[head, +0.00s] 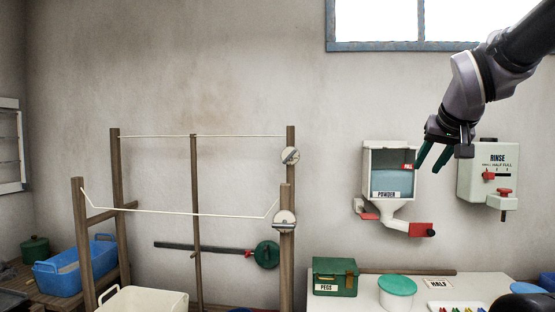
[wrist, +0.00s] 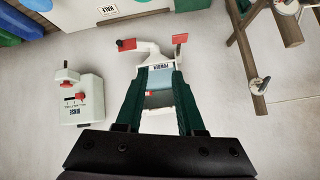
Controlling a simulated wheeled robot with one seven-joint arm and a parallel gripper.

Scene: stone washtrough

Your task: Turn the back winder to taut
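The back winder (head: 290,155) is a pale round disc with a dark handle, high on the back right post. Its line (head: 215,136) runs nearly straight between the back posts. The front winder (head: 284,220) sits lower in the picture on the front right post, and its line (head: 180,212) hangs slack. My gripper (head: 427,170) is open and empty, in front of the wall right of both winders and apart from them. In the wrist view its green fingers (wrist: 160,72) are spread. The back winder also shows there (wrist: 258,85), at the right.
The powder dispenser (head: 390,157) and rinse box (head: 488,170) are on the wall near my gripper. A green pegs box (head: 335,290) and a lidded tub (head: 397,286) stand on the table below. Bare wall lies between the posts and the powder dispenser.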

